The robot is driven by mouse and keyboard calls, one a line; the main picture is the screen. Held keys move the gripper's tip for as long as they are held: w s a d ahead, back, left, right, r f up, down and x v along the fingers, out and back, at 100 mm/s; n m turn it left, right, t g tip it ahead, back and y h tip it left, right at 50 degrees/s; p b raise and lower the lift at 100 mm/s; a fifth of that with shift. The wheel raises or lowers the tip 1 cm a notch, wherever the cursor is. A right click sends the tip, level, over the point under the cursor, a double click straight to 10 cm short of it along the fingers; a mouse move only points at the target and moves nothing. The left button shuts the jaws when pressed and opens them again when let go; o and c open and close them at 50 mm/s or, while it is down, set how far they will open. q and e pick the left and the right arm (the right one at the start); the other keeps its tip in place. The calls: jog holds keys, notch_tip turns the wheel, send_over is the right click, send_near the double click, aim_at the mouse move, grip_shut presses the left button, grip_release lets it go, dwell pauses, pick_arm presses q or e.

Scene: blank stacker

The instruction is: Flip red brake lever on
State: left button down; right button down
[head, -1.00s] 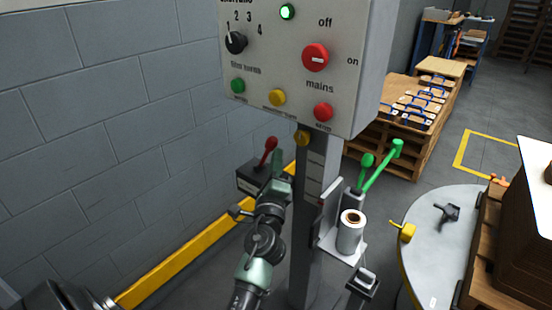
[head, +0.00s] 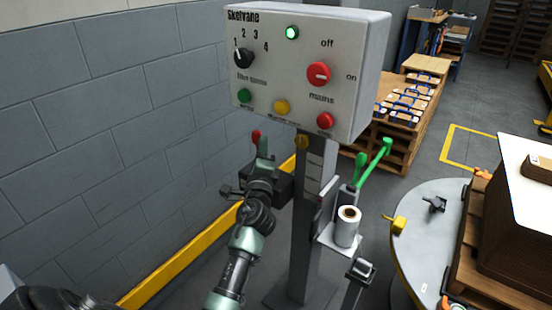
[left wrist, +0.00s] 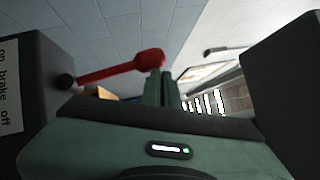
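The red brake lever shows in the left wrist view (left wrist: 125,68) as a red bar ending in a round knob. Its pivot is on a dark box (left wrist: 30,95) labelled "on brake off". In the head view only its red knob (head: 256,134) shows, left of the grey post, and my arm hides the rest. My left gripper (left wrist: 163,85) has its green fingers close together, with nothing seen between them. The knob lies at the fingertips; whether they touch I cannot tell. In the head view the left gripper (head: 262,150) is just below the knob. My right gripper is not in view.
A control panel (head: 300,75) stands on a grey post (head: 303,225) right of my left arm. Two green levers (head: 372,163) and a white roll (head: 347,226) are beside it. A round table (head: 420,240) is at right. A wall and yellow rail (head: 180,268) are at left.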

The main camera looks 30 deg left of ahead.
pick_arm(q)
jog(key=shift+w+a+r, duration=0.1)
jog(key=shift+a+r, duration=0.05)
jog(key=shift+a, duration=0.45)
jog(key=shift+w+a+r, duration=0.1)
jog(key=shift+a+r, duration=0.05)
jog(key=shift+a, duration=0.45)
jog(key=shift+a+f, duration=0.1)
jog(key=shift+a, duration=0.9)
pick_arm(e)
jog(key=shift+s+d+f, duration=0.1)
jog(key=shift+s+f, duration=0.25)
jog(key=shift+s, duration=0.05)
pick_arm(q)
jog(key=v, duration=0.7)
jog(key=shift+s+d, duration=0.25)
jog(key=shift+s, duration=0.1)
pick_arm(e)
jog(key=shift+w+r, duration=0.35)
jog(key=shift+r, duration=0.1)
pick_arm(q)
jog(key=shift+f, duration=0.1)
